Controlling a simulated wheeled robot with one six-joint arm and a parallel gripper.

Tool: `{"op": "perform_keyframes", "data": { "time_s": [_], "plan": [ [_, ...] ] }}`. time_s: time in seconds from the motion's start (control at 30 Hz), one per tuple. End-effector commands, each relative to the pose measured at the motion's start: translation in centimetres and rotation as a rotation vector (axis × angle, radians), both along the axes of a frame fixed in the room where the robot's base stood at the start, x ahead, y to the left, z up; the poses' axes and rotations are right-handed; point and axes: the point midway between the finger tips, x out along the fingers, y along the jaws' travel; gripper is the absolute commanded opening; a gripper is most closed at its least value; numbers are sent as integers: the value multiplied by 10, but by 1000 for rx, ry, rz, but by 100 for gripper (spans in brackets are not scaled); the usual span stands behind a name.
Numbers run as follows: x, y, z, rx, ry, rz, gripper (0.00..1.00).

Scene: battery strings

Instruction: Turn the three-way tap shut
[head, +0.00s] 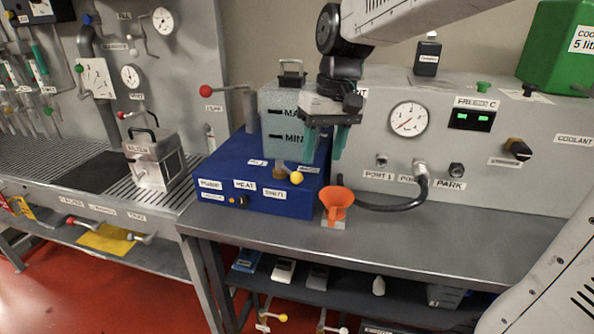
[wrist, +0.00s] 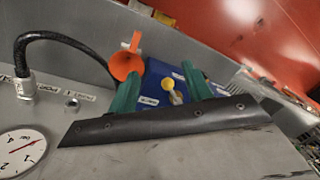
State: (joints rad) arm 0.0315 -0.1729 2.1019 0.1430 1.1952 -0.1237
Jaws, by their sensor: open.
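A small tap with a yellow ball-ended lever (head: 297,178) and a brass body (head: 279,172) sits under the grey tank (head: 285,115) at the front of the blue unit (head: 258,178). Small labels lie around it, too small to read surely. I cannot tell for certain that this is the three-way tap. My gripper (head: 323,154) is open and empty, with green fingers, in front of the tank's right side, above and right of the yellow ball. In the wrist view, the yellow ball (wrist: 168,84) shows between the spread fingers (wrist: 160,70), apart from them.
An orange funnel (head: 337,200) stands just right of the blue unit, below my gripper. A black hose (head: 400,200) curves from a port on the grey panel (head: 540,180). A red-ended lever (head: 206,91) sticks out left of the tank. The bench front right is clear.

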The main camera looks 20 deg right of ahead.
Motion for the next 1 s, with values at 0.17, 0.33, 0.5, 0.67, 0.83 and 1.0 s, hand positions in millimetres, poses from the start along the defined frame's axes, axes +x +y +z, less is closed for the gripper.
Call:
{"op": "perform_keyframes", "data": {
  "time_s": [0.17,0.33,0.5,0.67,0.83,1.0],
  "plan": [
    [66,-1,-17,39,25,7,50],
    [94,-2,-28,59,33,10,50],
    [98,0,-43,61,36,10,50],
    [97,5,-69,60,36,10,50],
    [97,9,-92,60,35,10,50],
    [97,12,-104,60,34,10,50]
  ]
}}
